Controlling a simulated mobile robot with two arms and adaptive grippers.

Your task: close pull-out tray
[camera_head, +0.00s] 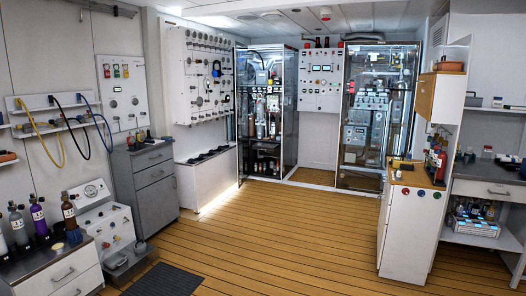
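I cannot tell for certain which part is the pull-out tray. A low, shallow grey tray (124,267) juts out at the foot of the white gauge unit (112,226) on the left, just above the floor. A small grey object (140,247) sits on or beside it. Neither of my grippers is in view.
Dark bottles (39,216) stand on a grey-topped drawer cabinet (60,274) at the front left. A grey cabinet (148,184) is behind. A white cabinet (401,236) and workbench (490,188) are at right. The middle wooden floor (270,240) is clear, with a dark mat (165,281) in front.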

